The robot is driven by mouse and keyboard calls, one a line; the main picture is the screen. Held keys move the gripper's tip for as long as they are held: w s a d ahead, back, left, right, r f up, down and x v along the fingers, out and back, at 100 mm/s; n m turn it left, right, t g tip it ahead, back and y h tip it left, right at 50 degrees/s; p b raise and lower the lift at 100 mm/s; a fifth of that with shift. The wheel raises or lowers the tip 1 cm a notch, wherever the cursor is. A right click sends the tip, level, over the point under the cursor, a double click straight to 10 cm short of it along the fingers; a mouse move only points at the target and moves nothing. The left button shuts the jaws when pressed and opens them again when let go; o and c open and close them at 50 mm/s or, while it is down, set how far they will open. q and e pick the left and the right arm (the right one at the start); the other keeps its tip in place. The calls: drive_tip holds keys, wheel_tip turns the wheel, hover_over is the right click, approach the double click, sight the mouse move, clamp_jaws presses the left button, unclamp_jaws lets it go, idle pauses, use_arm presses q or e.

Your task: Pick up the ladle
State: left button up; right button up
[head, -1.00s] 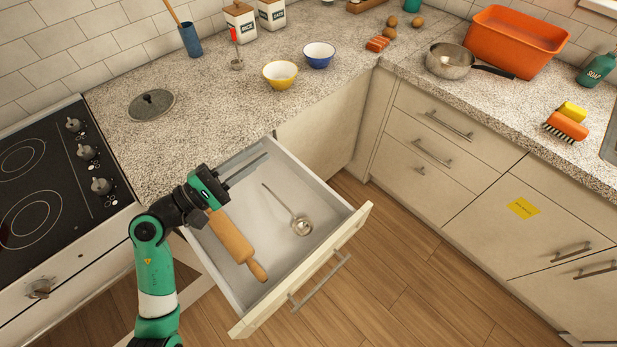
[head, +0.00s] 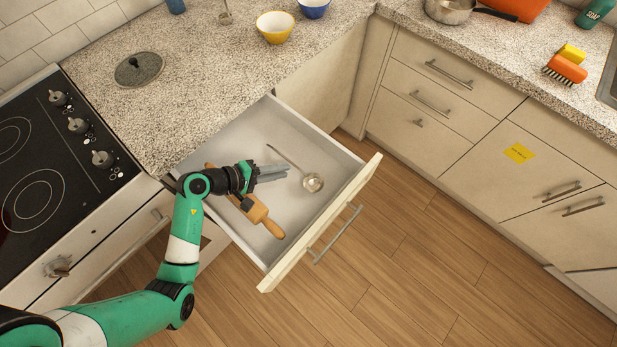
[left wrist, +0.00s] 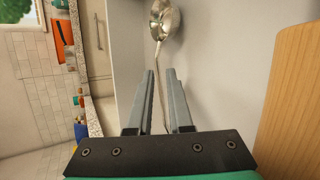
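The metal ladle (head: 313,183) lies in the open drawer (head: 325,225), its round bowl toward the drawer front and its thin handle running back and left. In the left wrist view the ladle bowl (left wrist: 166,18) is at the top, and the handle runs down into the gap between the fingers. My left gripper (head: 286,173) is over the drawer, beside the ladle's handle in the head view. In the left wrist view my left gripper (left wrist: 161,72) has its fingers apart with a gap between them. Contact with the handle cannot be told. My right gripper is not in view.
A wooden rolling pin (head: 261,216) lies in the drawer, partly under my left arm. The drawer walls surround the gripper. The countertop (head: 200,80) is above at the back, with a lid (head: 139,68) and a yellow bowl (head: 275,27). The stove (head: 60,160) stands at left.

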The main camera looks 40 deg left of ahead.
sight(295, 175)
use_arm(q)
drive_tip(key=b+x, duration=0.1)
drive_tip(key=x, duration=0.4)
drive_tip(key=shift+d+b, duration=0.15)
drive_tip(key=shift+b, duration=0.2)
clamp_jaws()
